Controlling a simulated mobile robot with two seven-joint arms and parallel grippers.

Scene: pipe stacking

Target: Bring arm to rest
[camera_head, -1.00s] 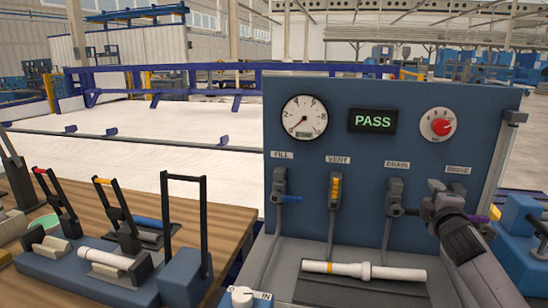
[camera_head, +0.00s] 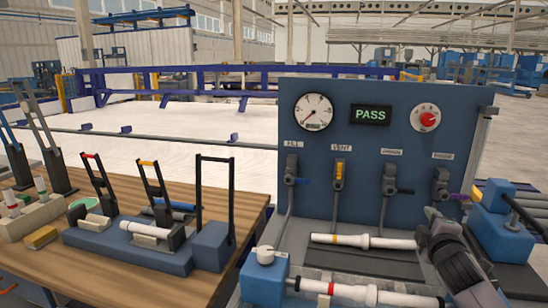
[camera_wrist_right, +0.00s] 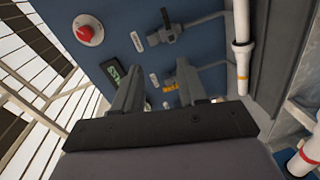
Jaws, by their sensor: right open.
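My right arm comes in from the lower right of the head view. Its gripper (camera_head: 436,220) is in front of the lower right of the blue test panel (camera_head: 330,207), below the rightmost valve (camera_head: 441,185) and apart from it. In the right wrist view the two fingers of the gripper (camera_wrist_right: 160,88) stand apart with nothing between them. A white pipe with a yellow band (camera_head: 362,241) lies on the ledge below the panel, left of the gripper. It also shows in the wrist view (camera_wrist_right: 242,60). My left gripper is not in view.
The panel display (camera_head: 370,115) reads PASS. A white pipe with a red band (camera_head: 362,293) lies at the front edge. A wooden bench (camera_head: 100,277) with upright-handled clamps (camera_head: 212,240) stands left. A blue device (camera_head: 503,225) is at right.

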